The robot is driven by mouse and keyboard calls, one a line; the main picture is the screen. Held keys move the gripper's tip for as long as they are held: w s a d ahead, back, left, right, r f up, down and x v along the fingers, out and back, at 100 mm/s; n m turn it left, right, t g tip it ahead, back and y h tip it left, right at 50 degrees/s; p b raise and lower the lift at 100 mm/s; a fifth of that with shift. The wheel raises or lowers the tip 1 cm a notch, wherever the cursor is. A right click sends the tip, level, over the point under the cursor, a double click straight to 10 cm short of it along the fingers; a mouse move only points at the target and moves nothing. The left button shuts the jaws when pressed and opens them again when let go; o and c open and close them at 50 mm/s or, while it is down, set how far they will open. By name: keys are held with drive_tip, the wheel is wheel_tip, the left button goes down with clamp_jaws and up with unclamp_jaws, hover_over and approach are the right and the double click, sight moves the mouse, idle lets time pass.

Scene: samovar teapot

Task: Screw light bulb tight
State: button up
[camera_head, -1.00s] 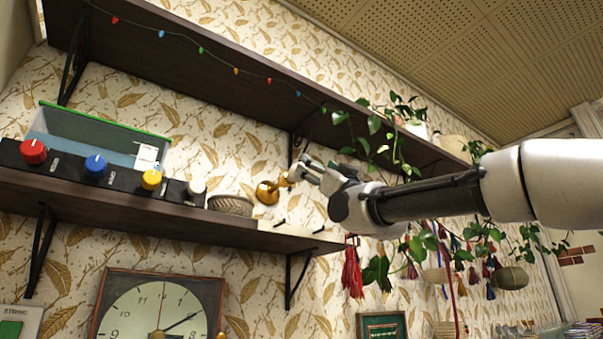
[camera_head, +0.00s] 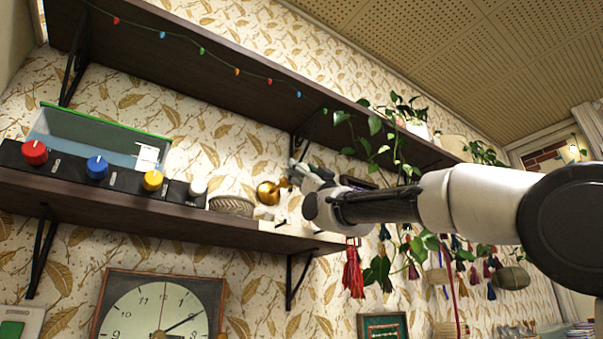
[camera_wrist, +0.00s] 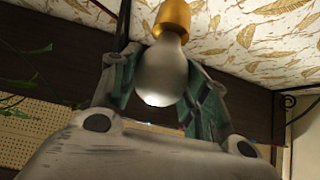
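A pale, frosted light bulb (camera_wrist: 161,78) is in the wrist view, with its neck at a gold socket (camera_wrist: 172,18) by the patterned wall. My gripper (camera_wrist: 160,88) has one green-padded finger on each side of the bulb. Both pads appear to meet the bulb's sides, and its rounded end faces my palm. In the head view the gold fixture (camera_head: 268,192) is above the lower shelf's right end, and my gripper (camera_head: 297,174) is at its right side. The bulb is hidden there by my fingers, and the threads cannot be seen.
The lower shelf (camera_head: 150,216) holds a control box with red (camera_head: 34,152), blue, yellow and white knobs, and a woven basket (camera_head: 231,206) near the fixture. An upper shelf (camera_head: 230,85) runs above. Trailing plants (camera_head: 385,140) and a red tassel (camera_head: 352,268) hang near my arm.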

drive_tip(key=shift+c, duration=1)
drive_tip(key=shift+m+t+h, duration=0.3)
drive_tip(key=shift+m+h, duration=0.1)
drive_tip(key=shift+m, duration=0.1)
drive_tip(key=m+t+h, duration=0.1)
drive_tip(key=m+h, duration=0.1)
drive_tip(key=m, duration=0.1)
drive_tip(key=m+t+h, duration=0.1)
drive_tip(key=m+h, duration=0.2)
drive_tip(key=shift+a+t, duration=0.1)
drive_tip(key=shift+t, duration=0.3)
drive_tip(key=m+h, duration=0.8)
drive_tip(key=m, duration=0.1)
drive_tip(key=shift+r+t+h, duration=0.1)
drive_tip(key=shift+t+h, duration=0.2)
drive_tip(key=m+g+h, duration=0.1)
drive_tip(key=m+h, duration=0.1)
drive_tip(key=m+g+h, duration=0.1)
drive_tip(key=m, duration=0.2)
drive_tip(key=shift+m+h, duration=0.3)
drive_tip(key=shift+h, duration=0.1)
drive_tip(key=shift+m+g+h, duration=0.8)
drive_tip(key=shift+m+g, duration=0.5)
drive_tip(key=shift+m, duration=0.7)
drive_tip(key=shift+g, duration=0.3)
